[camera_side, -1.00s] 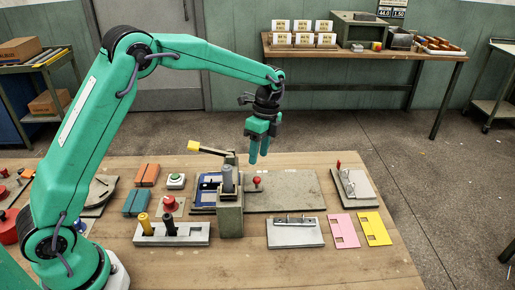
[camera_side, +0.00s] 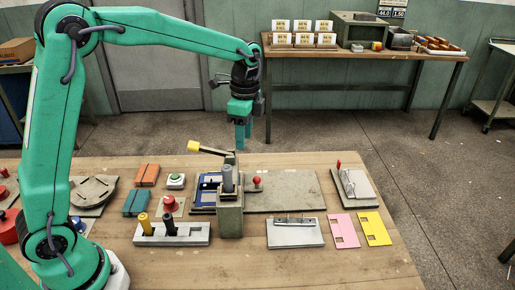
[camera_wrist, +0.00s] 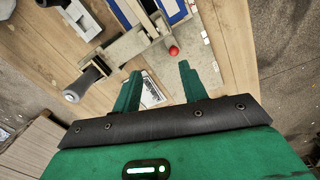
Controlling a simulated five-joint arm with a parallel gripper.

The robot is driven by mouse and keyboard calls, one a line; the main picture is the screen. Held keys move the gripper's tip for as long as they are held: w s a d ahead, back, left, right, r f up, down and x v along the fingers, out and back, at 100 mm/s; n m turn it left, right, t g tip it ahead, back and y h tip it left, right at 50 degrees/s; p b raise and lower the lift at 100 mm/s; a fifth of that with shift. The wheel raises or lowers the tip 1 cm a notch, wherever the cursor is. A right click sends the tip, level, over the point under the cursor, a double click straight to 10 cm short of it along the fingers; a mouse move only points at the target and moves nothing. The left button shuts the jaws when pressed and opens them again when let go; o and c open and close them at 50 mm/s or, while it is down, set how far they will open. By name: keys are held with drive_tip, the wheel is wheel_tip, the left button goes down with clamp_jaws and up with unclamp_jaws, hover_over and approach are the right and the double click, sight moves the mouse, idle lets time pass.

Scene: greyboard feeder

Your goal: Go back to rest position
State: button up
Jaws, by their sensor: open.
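My gripper (camera_side: 243,140) hangs from the green arm, pointing down, above the back of the wooden table (camera_side: 300,258). In the wrist view its two green fingers (camera_wrist: 160,82) stand apart with nothing held between them. The press-like fixture (camera_side: 230,210) with a yellow-ended lever (camera_side: 194,146) stands below the gripper. A red knob (camera_side: 256,181) sits on the grey plate beside the fixture, and it also shows in the wrist view (camera_wrist: 174,51). The gripper is clear of all of these.
A grey block with yellow and black posts (camera_side: 190,234) stands at the front. A metal plate (camera_side: 295,232), a pink card (camera_side: 343,231), a yellow card (camera_side: 375,229) and a clipboard-like fixture (camera_side: 354,188) lie to the right. The air around the gripper is free.

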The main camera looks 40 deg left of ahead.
drive_tip(key=s+a+r+n+t, duration=0.25)
drive_tip(key=s+r+n, duration=0.45)
drive_tip(key=s, duration=0.4)
drive_tip(key=s+n+t, duration=0.3)
drive_tip(key=s+n, duration=0.2)
drive_tip(key=s, duration=0.7)
drive_tip(key=shift+s+a+f+n+t, duration=0.3)
drive_tip(key=shift+a+t, duration=0.05)
drive_tip(key=shift+a, duration=0.05)
